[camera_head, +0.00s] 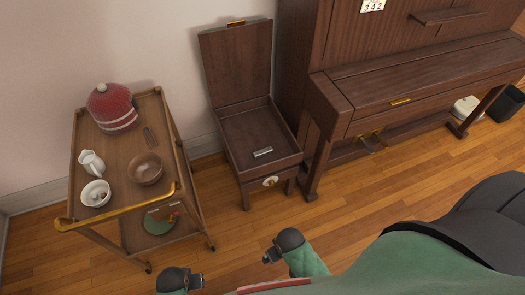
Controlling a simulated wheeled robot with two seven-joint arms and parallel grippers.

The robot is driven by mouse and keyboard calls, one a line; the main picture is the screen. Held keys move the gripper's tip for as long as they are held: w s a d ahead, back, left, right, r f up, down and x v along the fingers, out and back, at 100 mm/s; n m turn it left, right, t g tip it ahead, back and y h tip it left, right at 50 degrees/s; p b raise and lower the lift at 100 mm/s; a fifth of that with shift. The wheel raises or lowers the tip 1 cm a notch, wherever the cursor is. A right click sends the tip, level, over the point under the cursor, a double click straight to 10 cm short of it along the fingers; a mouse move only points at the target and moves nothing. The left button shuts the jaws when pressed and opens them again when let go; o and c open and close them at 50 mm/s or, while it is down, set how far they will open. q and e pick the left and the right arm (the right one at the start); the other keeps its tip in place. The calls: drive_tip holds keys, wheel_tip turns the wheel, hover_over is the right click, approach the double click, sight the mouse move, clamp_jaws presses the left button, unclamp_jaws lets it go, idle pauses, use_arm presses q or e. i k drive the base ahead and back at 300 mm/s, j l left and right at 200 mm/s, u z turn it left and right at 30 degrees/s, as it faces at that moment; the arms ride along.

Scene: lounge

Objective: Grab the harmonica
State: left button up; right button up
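The harmonica (263,152) is a small silver bar lying on the floor of an open wooden stool-like box (240,132), near its front right. The box lid (237,62) stands raised at the back. My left gripper (199,281) is at the bottom edge, left of centre, in front of the box and well apart from it. My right gripper (268,257) is a little higher and to the right, also apart from the box and harmonica. Both grippers are small and partly hidden, so I cannot tell their finger opening. I see nothing held in either.
A wooden trolley (115,165) on the left holds a red lidded pot (112,107), a white pitcher (92,163), a white bowl (96,193) and a brown bowl (145,168). A piano (410,85) stands right of the box. Wood floor in front is clear.

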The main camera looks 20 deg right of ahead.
sight(268, 150)
drive_tip(key=l+z, duration=0.1)
drive_tip(key=l, duration=0.45)
drive_tip(key=i+l, duration=0.1)
drive_tip(key=l, duration=0.5)
drive_tip(key=i+l+z, duration=0.15)
drive_tip(key=l, duration=0.95)
drive_tip(key=i+l+z, duration=0.15)
drive_tip(key=l, duration=0.4)
